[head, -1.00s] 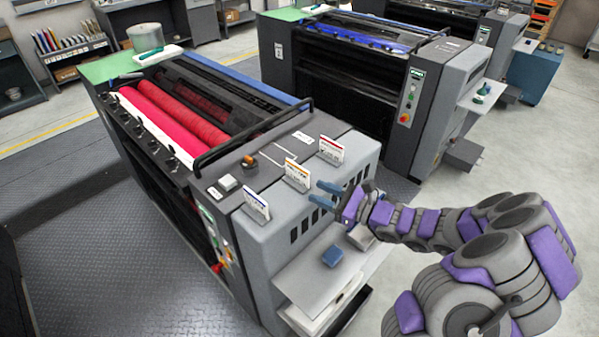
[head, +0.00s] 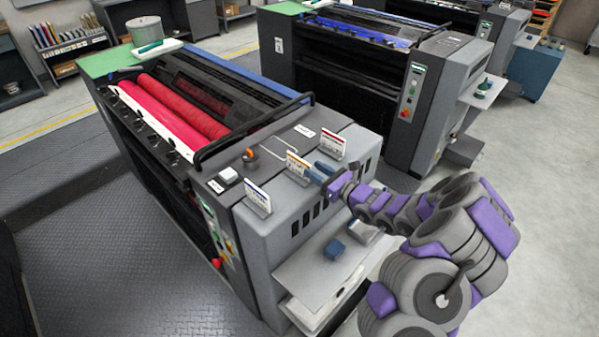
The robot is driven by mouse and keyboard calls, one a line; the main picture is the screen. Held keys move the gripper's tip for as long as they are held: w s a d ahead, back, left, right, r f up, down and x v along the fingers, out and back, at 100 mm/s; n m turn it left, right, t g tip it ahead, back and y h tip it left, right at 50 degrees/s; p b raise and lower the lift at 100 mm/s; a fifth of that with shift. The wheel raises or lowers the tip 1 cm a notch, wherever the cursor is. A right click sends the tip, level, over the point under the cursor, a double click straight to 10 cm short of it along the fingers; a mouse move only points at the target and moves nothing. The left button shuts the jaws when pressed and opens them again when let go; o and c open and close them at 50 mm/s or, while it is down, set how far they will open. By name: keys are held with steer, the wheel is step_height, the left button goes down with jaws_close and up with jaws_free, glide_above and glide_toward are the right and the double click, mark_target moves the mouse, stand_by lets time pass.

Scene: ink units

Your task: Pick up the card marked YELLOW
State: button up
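The card with an orange-yellow top band (head: 298,168) stands upright in the middle of a row of three on the near press's grey top; its print is too small to read. A card with a blue band (head: 257,197) stands in front to its left, and one with a red band (head: 332,145) behind to its right. My gripper (head: 319,172) is at the right edge of the orange-yellow card, its two blue fingertips pointing at it with a small gap between them. I cannot tell whether they touch or straddle the card.
The near press has red rollers (head: 185,110) and a black rail (head: 255,130) left of the cards. A grey side shelf (head: 310,275) below holds a small blue block (head: 334,249). A second press (head: 350,75) stands behind. The floor at right is clear.

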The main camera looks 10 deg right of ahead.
mark_target(288, 156)
steer(key=shift+w+a, duration=0.75)
steer(key=shift+a, duration=0.15)
steer(key=x, duration=0.1)
steer(key=b+x, duration=0.1)
steer(key=x, duration=0.2)
steer(key=shift+f, duration=0.25)
steer(key=shift+w+a+r, duration=0.15)
steer(key=shift+w+a, duration=0.05)
steer(key=shift+a, duration=0.05)
jaws_close()
